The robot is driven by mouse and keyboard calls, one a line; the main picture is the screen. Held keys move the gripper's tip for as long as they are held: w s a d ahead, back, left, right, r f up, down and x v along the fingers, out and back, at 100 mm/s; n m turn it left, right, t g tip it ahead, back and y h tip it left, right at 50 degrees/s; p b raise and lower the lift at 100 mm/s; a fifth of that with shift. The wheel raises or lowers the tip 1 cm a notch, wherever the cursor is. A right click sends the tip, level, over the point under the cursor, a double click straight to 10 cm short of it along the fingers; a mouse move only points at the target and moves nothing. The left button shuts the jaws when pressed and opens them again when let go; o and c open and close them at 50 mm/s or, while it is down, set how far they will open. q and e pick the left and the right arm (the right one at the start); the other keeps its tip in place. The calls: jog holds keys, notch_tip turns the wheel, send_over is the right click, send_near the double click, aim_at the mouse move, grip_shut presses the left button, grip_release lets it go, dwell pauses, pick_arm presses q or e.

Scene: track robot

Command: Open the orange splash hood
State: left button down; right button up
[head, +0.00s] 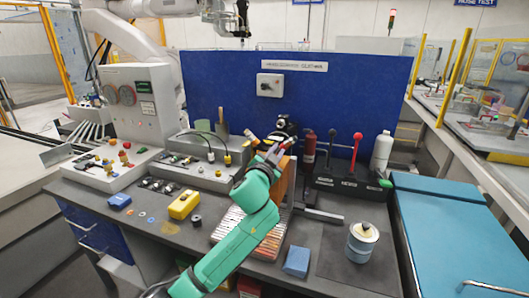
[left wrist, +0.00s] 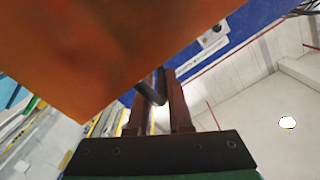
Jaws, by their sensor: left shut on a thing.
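The orange splash hood (head: 287,182) stands near the middle of the dark bench, partly hidden behind my green left arm. In the left wrist view its orange panel (left wrist: 110,50) fills the upper left, very close to the camera. My left gripper (head: 275,152) is at the hood's upper part. In the left wrist view its two fingers (left wrist: 156,100) are shut on the hood's dark bar-like handle (left wrist: 151,90), which runs between them. How far the hood is tilted is hard to tell. My right gripper is not in view.
A dark block with red-topped and black levers (head: 345,178) stands right of the hood. A metal can (head: 361,243), blue block (head: 297,261) and yellow block (head: 184,204) lie around it. A blue panel (head: 225,85) rises behind. Some bench at front right is bare.

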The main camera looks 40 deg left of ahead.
pick_arm(q)
jog(key=w+d+b, duration=0.2)
jog(key=w+d, duration=0.2)
jog(key=d, duration=0.7)
jog(key=shift+d+f, duration=0.15)
jog(key=shift+d, duration=0.1)
jog(key=c, duration=0.9)
grip_release()
jog(key=shift+s, duration=0.15)
jog(key=b+v, duration=0.3)
jog(key=v, duration=1.1)
jog(key=shift+s+d, duration=0.1)
jog(key=shift+s, duration=0.1)
